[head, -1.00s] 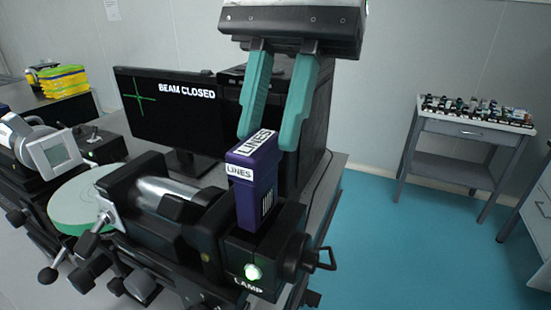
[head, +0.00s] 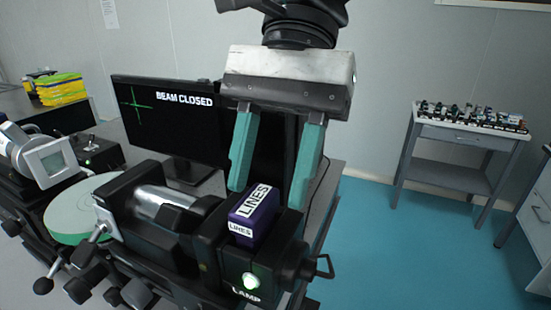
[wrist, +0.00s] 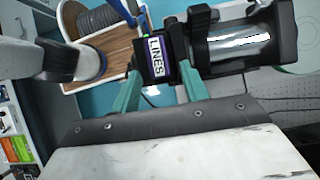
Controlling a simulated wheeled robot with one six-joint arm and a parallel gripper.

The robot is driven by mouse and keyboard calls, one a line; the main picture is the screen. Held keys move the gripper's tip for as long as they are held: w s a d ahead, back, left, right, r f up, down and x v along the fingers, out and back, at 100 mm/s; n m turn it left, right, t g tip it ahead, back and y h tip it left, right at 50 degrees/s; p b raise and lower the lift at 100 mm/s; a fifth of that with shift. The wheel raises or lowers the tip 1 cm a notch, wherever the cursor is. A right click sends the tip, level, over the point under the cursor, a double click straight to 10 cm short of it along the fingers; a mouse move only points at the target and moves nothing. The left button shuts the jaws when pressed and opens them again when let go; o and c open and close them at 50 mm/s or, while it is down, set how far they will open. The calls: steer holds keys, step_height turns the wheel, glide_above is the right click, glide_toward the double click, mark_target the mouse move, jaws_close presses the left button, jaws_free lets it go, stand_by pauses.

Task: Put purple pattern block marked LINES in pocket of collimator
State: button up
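The purple block marked LINES (head: 253,216) sits upright and low in the pocket at the lamp end of the black collimator (head: 165,225). Only its upper part shows; the rest is hidden in the housing. My gripper (head: 268,196) is open just above and behind the block's top, its teal fingers apart with nothing held between them. In the wrist view the block's LINES label (wrist: 154,58) lies between and beyond the fingertips (wrist: 158,78), with gaps visible at the sides.
A green light glows on the lamp end. A monitor (head: 165,120) reading BEAM CLOSED stands behind the collimator. A pale green disc (head: 80,208) is at left. A side table (head: 465,133) with several small parts stands at right, with clear blue floor between.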

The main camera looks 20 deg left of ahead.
steer(key=v, duration=1.2)
steer(key=w+d+f+t, duration=0.1)
steer(key=d+f, duration=0.2)
steer(key=d, duration=0.4)
steer(key=w+d+f+t+y, duration=0.1)
steer(key=d+f+t, duration=0.1)
steer(key=d+f, duration=0.35)
steer(key=w+d+f+t, duration=0.1)
steer(key=d+f, duration=0.1)
steer(key=d, duration=0.6)
steer(key=s+d+f+t, duration=0.1)
steer(key=s+d+f, duration=0.1)
steer(key=d+f, duration=0.3)
steer(key=s+d+f+t+h, duration=0.1)
steer(key=s+d+f, duration=0.1)
steer(key=d+f, duration=0.3)
steer(key=s+d+f+n+t, duration=0.1)
steer(key=s+d+f, duration=0.1)
steer(key=d+f, duration=0.3)
steer(key=shift+s+d+f+h, duration=0.2)
steer(key=shift+s+f+h, duration=0.1)
steer(key=shift+s+f, duration=0.1)
